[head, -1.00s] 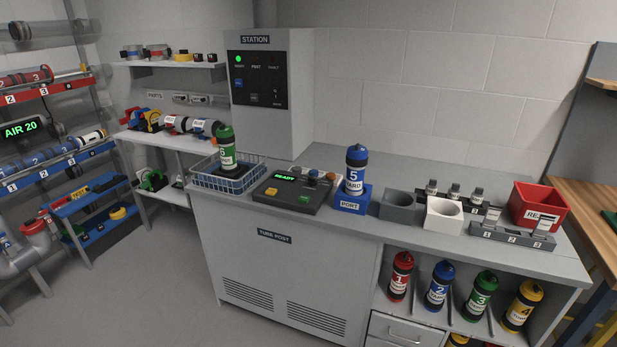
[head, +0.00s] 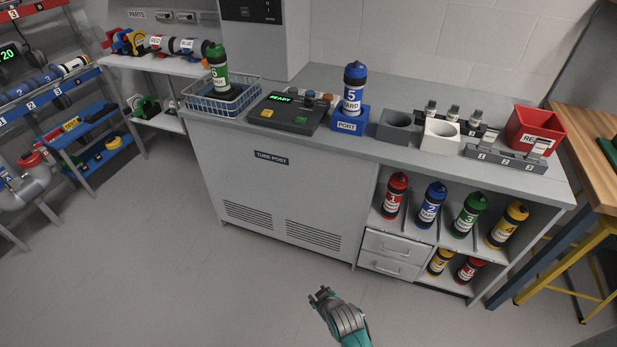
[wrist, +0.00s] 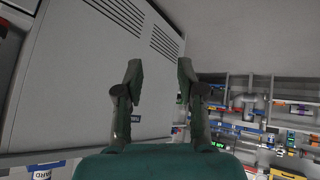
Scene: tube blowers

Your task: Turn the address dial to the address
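The console (head: 291,113) stands on the grey counter with a lit green READY display (head: 284,98), a yellow button (head: 267,114), a green button (head: 300,119) and small knobs (head: 310,95) along its back right. I cannot tell from here which knob is the address dial. A blue canister marked 5 (head: 354,88) stands upright in the blue PORT block (head: 349,120), right of the console. My gripper (head: 321,294) is low over the floor in front of the cabinet, well below the counter. In the wrist view its two fingers (wrist: 158,85) are apart with nothing between them.
A wire basket (head: 222,100) with a green canister (head: 217,68) stands left of the console. Grey (head: 396,126) and white (head: 440,134) holders and a red bin (head: 534,128) stand to the right. Several canisters fill the shelves below. The floor (head: 200,290) in front is clear.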

